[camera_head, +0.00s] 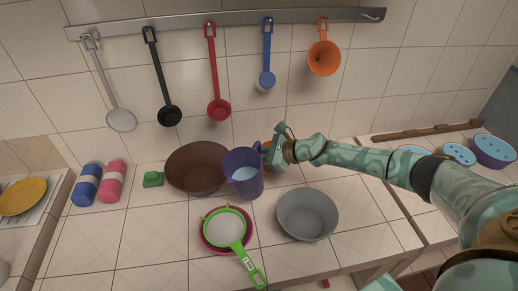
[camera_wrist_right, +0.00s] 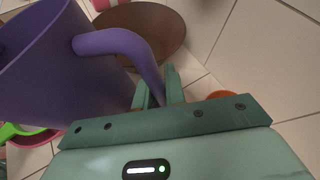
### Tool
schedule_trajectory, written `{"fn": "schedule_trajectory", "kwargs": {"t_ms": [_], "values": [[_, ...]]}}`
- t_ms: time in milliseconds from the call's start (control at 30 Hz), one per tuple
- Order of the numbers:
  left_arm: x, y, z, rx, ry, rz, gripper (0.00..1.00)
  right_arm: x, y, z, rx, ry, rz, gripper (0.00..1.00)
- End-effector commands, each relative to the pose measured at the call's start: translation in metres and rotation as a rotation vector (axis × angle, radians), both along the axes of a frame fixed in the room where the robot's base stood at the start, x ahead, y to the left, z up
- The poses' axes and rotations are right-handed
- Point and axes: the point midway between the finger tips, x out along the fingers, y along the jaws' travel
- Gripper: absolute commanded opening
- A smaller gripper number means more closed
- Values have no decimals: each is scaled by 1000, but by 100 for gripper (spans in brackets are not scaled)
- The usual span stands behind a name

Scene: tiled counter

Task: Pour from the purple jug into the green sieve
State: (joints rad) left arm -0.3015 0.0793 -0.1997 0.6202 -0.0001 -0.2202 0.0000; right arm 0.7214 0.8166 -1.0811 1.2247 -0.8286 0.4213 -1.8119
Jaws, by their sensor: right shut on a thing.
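The purple jug (camera_head: 243,185) is held by its handle in my right gripper (camera_head: 272,155). It looks close to upright, with pale liquid (camera_head: 244,174) inside. In the right wrist view the handle (camera_wrist_right: 125,42) runs down between the fingers (camera_wrist_right: 160,90), and the jug body (camera_wrist_right: 60,75) fills the left side. The green sieve (camera_head: 224,225) lies over a pink bowl (camera_head: 206,241), its handle pointing to the front right. The jug is behind and slightly right of the sieve. I cannot tell whether the jug's base touches the counter. My left gripper is not in view.
A brown bowl (camera_head: 197,170) is left of the jug, a grey bowl (camera_head: 307,216) to the front right. A green sponge (camera_head: 153,179) and blue and pink bottles (camera_head: 99,183) stand left. Utensils hang from a wall rail (camera_head: 180,26). The counter's front left is clear.

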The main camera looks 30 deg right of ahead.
Motion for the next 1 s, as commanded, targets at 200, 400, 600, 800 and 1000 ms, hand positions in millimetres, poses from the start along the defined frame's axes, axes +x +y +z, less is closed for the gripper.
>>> {"fn": "schedule_trajectory", "kwargs": {"t_ms": [200,400,600,800,1000], "values": [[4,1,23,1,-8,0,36,-8,12,11,-36,-30,2,0],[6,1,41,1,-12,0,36,-16,22,16,-76,-58,1,0],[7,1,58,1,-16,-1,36,-16,22,27,-161,-122,0,0],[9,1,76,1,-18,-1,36,-15,22,39,-275,-206,1,0],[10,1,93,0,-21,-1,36,-18,25,51,-431,-322,1,0]]}}
